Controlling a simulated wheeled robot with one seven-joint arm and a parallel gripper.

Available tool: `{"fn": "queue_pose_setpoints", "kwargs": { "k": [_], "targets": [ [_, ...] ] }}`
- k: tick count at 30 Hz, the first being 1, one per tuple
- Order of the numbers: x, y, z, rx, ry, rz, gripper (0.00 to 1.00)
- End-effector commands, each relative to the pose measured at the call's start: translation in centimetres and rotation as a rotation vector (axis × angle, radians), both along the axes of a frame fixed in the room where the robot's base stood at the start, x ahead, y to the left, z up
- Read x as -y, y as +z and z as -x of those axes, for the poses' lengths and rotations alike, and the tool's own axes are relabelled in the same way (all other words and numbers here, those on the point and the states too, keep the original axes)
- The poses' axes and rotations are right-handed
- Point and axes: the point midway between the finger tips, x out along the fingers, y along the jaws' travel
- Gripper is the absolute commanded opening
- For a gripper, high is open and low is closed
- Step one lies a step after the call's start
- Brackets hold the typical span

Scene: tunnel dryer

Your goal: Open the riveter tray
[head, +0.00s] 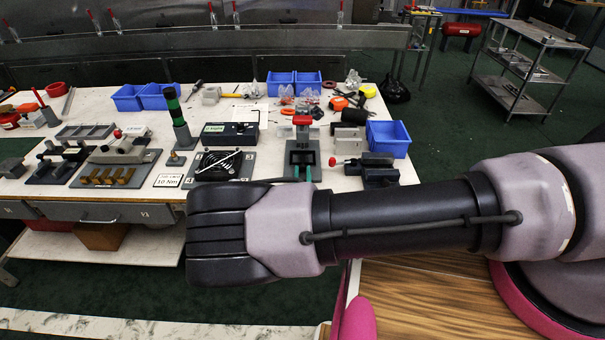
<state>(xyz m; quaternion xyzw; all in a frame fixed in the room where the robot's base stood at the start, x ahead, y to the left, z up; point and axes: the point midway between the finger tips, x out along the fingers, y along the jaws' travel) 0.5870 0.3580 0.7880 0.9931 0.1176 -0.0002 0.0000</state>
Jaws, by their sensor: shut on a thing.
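My arm crosses the picture from the right edge and its dark ribbed part covers the front of the workbench (115,85). My gripper does not show; it is hidden behind my arm or out of the picture. No tray that I can surely name as the riveter's is visible.
Under the bench front are grey drawers (90,211), seemingly shut. Blue bins (390,138), a black fan plate (219,165), a grey-black vise-like block (376,168) and fixtures crowd the bench top. A metal cart (530,68) stands back right. Wooden planks (440,305) lie at front right.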

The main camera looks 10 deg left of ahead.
Motion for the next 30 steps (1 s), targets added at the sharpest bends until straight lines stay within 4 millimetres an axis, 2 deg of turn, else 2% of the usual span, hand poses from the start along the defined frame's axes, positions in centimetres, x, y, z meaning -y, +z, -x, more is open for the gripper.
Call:
{"fn": "queue_pose_setpoints", "kwargs": {
  "k": [10,21,30],
  "targets": [
    [0.0,0.0,0.1,0.0,0.001,0.0,0.0],
    [1.2,0.0,5.6,0.0,0.003,0.0,0.0],
    [1.4,0.0,5.9,0.001,0.001,0.0,0.0]
  ]
}}
